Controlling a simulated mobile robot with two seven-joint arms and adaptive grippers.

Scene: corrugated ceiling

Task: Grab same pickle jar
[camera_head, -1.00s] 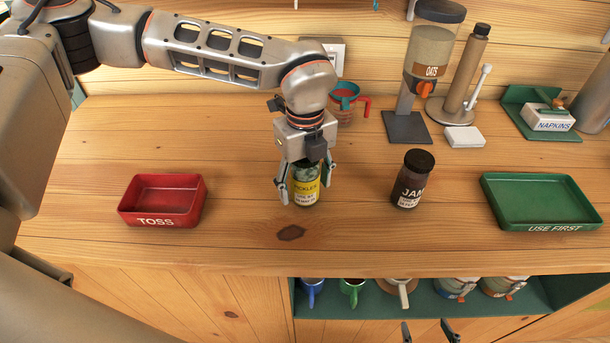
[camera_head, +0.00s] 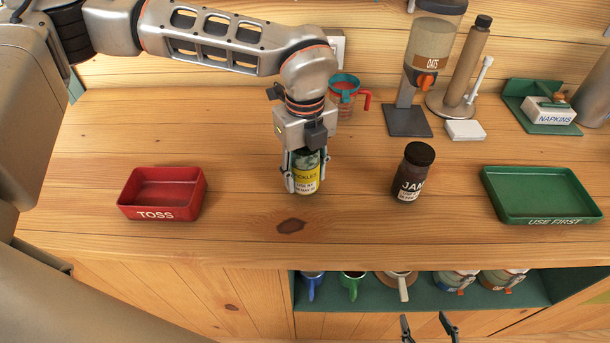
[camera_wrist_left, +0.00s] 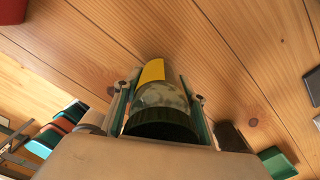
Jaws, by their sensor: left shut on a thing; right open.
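The pickle jar (camera_head: 307,181), with a yellow and white label, is upright at the middle of the wooden counter. My left gripper (camera_head: 305,186) is shut on it from above, one finger on each side. The gripper covers the top of the jar in the head view. In the left wrist view the jar (camera_wrist_left: 162,98) sits between the two fingers, its dark lid toward the camera. I cannot tell whether its base touches the counter. My right gripper (camera_head: 428,328) is open and empty at the bottom edge of the head view, in front of the cabinet.
A dark jam jar (camera_head: 412,174) stands to the right. The red TOSS tray (camera_head: 161,193) is at left and the green USE FIRST tray (camera_head: 541,195) at right, both empty. Behind are a red-handled cup (camera_head: 345,92) and an oats dispenser (camera_head: 430,55). Mugs fill the shelf below.

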